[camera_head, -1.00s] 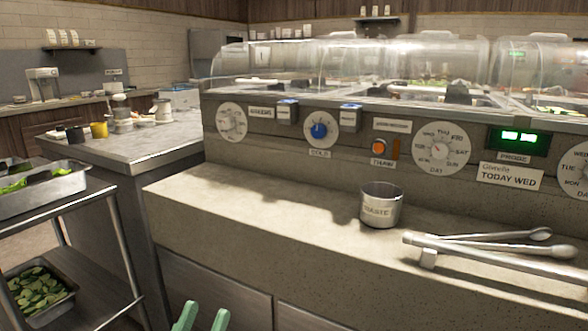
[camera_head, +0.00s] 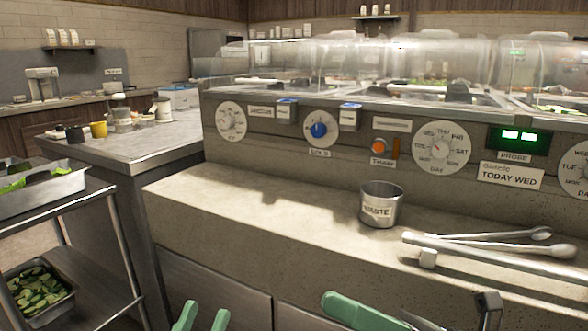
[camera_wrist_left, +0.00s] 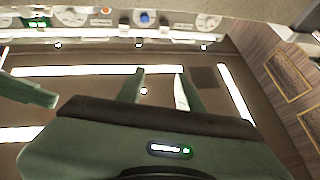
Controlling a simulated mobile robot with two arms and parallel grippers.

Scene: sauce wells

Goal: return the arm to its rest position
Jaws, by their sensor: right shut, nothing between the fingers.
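My left gripper (camera_head: 203,314) shows as two green fingertips at the bottom of the head view. In the left wrist view, its fingers (camera_wrist_left: 160,80) stand apart with nothing between them. My right gripper (camera_head: 332,300) comes into the head view at the bottom centre, its green fingers together and pointing left. It holds nothing. A green part also shows at the left edge of the left wrist view. Both grippers are low in the picture, in front of the counter (camera_head: 250,205), and touch nothing that I can see.
A waste can (camera_head: 380,208) stands upright on the counter, with tongs (camera_head: 490,248) lying to its right. The dial panel (camera_head: 340,150) and clear domes are behind. A cart (camera_head: 95,205) with trays stands at the left. The counter's left part is clear.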

